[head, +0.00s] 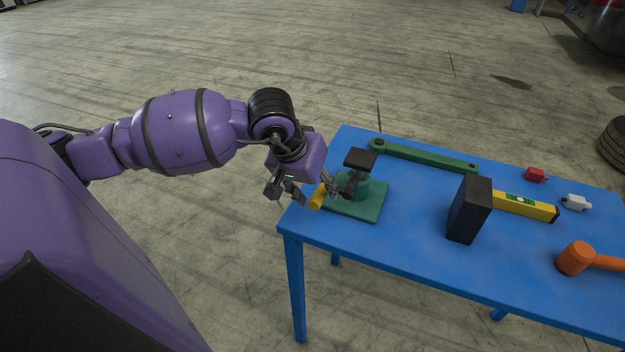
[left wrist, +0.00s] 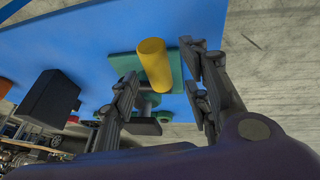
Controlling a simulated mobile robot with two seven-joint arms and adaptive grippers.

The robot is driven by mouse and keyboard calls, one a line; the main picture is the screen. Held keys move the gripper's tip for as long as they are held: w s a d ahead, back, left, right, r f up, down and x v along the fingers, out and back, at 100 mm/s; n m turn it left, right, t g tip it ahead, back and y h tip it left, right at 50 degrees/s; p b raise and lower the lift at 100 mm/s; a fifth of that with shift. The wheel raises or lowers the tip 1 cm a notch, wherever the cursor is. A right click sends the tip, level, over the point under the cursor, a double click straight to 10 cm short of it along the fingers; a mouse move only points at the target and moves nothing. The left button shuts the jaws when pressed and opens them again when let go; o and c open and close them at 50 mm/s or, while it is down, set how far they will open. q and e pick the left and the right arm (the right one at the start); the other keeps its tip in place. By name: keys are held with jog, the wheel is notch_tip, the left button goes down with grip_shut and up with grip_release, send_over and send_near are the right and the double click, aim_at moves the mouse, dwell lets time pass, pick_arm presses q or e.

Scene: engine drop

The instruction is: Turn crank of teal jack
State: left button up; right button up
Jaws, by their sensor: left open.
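The teal jack (head: 369,208) stands on the left end of the blue table, with a flat base and a black top pad (head: 360,158). Its crank has a yellow handle (head: 318,196) at the table's left edge. My left gripper (head: 314,192) is open, with its fingers on either side of the yellow handle. In the left wrist view the yellow handle (left wrist: 154,64) shows between the open fingers; contact cannot be told. The jack's teal base (left wrist: 123,65) lies behind them there. The crank arm is mostly hidden. My right gripper is not in view.
On the blue table (head: 400,240) are a green bar (head: 425,157), a black block (head: 468,209), a yellow level (head: 527,206), small red (head: 536,174) and white (head: 575,202) parts and an orange mallet (head: 576,258). The floor left of the table is clear.

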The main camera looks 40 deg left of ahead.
pick_arm(q)
jog(key=shift+w+d+f, duration=0.1)
jog(key=shift+f, duration=0.1)
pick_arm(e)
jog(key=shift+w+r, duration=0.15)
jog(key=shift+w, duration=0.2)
pick_arm(q)
grip_shut()
jog(key=c, duration=0.8)
grip_release()
jog(key=shift+c, duration=1.2)
grip_shut()
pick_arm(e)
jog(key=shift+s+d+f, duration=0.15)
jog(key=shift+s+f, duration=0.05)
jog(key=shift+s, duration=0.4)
pick_arm(q)
jog(key=shift+r, duration=0.15)
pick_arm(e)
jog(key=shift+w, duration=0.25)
